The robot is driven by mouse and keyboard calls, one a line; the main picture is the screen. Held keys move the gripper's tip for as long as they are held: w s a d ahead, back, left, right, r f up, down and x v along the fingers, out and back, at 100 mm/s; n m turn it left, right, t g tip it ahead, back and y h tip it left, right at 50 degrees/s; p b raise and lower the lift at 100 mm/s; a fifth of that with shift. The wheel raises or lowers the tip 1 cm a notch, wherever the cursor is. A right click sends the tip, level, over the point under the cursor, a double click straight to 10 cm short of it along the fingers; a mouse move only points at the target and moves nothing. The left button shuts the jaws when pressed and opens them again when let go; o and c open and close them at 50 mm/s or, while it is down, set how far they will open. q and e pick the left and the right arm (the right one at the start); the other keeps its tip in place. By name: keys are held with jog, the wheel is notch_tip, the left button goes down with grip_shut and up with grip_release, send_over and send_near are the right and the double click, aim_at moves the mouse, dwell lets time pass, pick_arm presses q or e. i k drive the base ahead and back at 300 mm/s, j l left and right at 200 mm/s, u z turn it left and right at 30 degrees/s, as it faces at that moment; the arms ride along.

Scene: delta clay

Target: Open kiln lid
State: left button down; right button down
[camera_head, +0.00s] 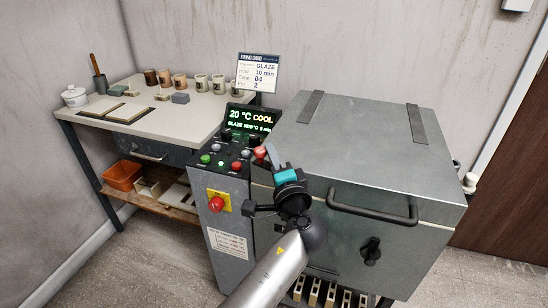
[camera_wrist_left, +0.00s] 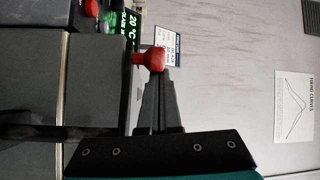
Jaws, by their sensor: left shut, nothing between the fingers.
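The grey kiln (camera_head: 340,235) stands at the right with its flat lid (camera_head: 360,140) down. A dark bar handle (camera_head: 372,207) runs along the lid's front. My left gripper (camera_head: 271,151) is over the kiln's front left corner, left of the handle. Its fingers (camera_wrist_left: 160,100) are shut and empty, with the tips close to a red knob (camera_head: 260,152). The red knob also shows right at the fingertips in the left wrist view (camera_wrist_left: 155,58); I cannot tell whether they touch. My right gripper is not in view.
A control panel (camera_head: 222,158) with buttons and a lit display (camera_head: 248,120) adjoins the kiln's left side. A firing card (camera_head: 258,73) stands behind it. A workbench (camera_head: 195,110) with cups and tiles is at the left. The lid top is clear.

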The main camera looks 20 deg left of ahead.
aim_at(388, 158)
jog(key=k+l, duration=0.15)
jog(key=l, duration=0.25)
jog(key=k+l, duration=0.1)
jog(key=l, duration=0.35)
jog(key=k+l, duration=0.4)
